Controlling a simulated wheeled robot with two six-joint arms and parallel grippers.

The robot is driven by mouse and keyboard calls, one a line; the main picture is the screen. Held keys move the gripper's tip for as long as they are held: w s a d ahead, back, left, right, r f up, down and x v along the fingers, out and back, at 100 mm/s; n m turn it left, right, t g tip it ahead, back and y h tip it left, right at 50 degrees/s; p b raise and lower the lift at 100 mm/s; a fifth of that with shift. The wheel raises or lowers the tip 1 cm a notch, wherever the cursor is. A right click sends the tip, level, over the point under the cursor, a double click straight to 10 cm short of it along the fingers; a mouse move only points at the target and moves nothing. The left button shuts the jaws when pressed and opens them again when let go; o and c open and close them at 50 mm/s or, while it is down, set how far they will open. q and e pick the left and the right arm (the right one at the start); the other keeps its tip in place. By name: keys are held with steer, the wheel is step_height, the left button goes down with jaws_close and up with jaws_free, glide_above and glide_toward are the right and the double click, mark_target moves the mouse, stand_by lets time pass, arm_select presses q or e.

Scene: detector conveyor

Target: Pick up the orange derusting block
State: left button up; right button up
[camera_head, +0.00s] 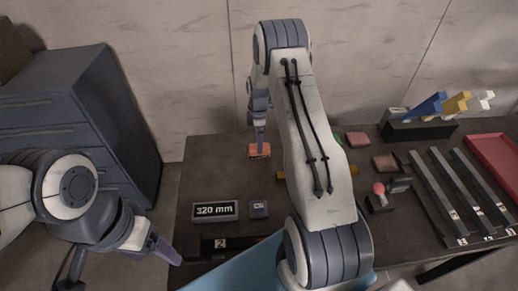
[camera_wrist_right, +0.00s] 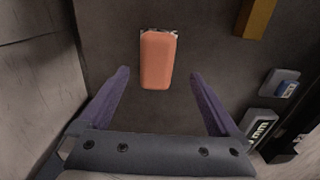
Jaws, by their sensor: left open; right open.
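The orange derusting block (camera_head: 259,151) lies on the dark table near its far left part. In the right wrist view the orange block (camera_wrist_right: 157,62) lies lengthwise just ahead of the fingertips, lined up with the gap between them. My right gripper (camera_wrist_right: 159,76) is open and empty, with one purple finger to each side of that gap. In the head view my right gripper (camera_head: 259,136) hangs down over the block and hides part of it. My left gripper (camera_head: 165,251) is open and empty, off the table's left edge.
A 320 mm display (camera_head: 215,211) and a small device (camera_head: 259,209) stand nearer me. A yellow-brown bar (camera_wrist_right: 259,17) lies right of the block. Dark bars (camera_head: 436,197), a red tray (camera_head: 493,158) and a tool rack (camera_head: 418,130) are at right. A grey cabinet (camera_head: 80,110) stands left.

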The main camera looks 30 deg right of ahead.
steer(key=shift+f+p, duration=0.3)
steer(key=shift+f, duration=0.05)
steer(key=f, duration=0.1)
steer(key=f+p, duration=0.1)
steer(key=f, duration=0.1)
steer(key=shift+w+d+f, duration=0.15)
steer(key=shift+d+f, duration=0.05)
steer(key=shift+f+p, duration=0.3)
steer(key=shift+f, duration=0.15)
steer(key=shift+w, duration=0.1)
jaws_close()
steer(key=shift+r, duration=0.15)
steer(key=shift+r+b, duration=0.45)
steer(key=shift+r, duration=0.1)
step_height(320, 180, up, 3)
steer(key=shift+d+f+b, duration=0.1)
steer(key=shift+b, duration=0.65)
steer(key=s+d+r+b, duration=0.3)
steer(key=s+d+r, duration=0.4)
steer(key=s+d, duration=0.1)
steer(key=shift+d, duration=0.25)
